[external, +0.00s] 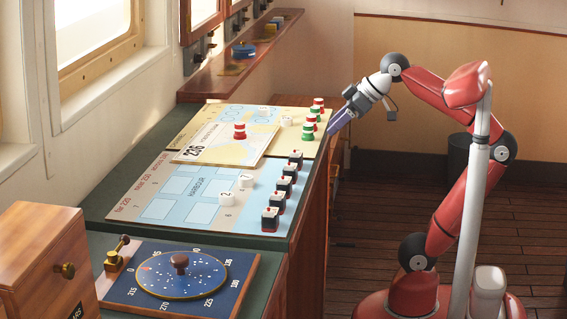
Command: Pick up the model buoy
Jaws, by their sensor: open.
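Several small striped model buoys stand on the chart board (185,145) on the green-topped console. One red-and-white buoy (239,131) stands alone near the middle of the board. Others line its right edge: a green-and-white buoy (307,132) at the near end, a red-and-white one (312,118) behind it, and more farther back. Which one the task means cannot be told. My gripper (332,131) is open and empty, tilted down to the left, just right of the console edge beside the row of buoys, apart from them.
Several dark block-shaped models (271,219) line the chart's right edge nearer the camera. White numbered markers (227,199) lie on the chart. A round dial (181,275) and a wooden box (42,262) are in front. A shelf (240,62) runs along the windows.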

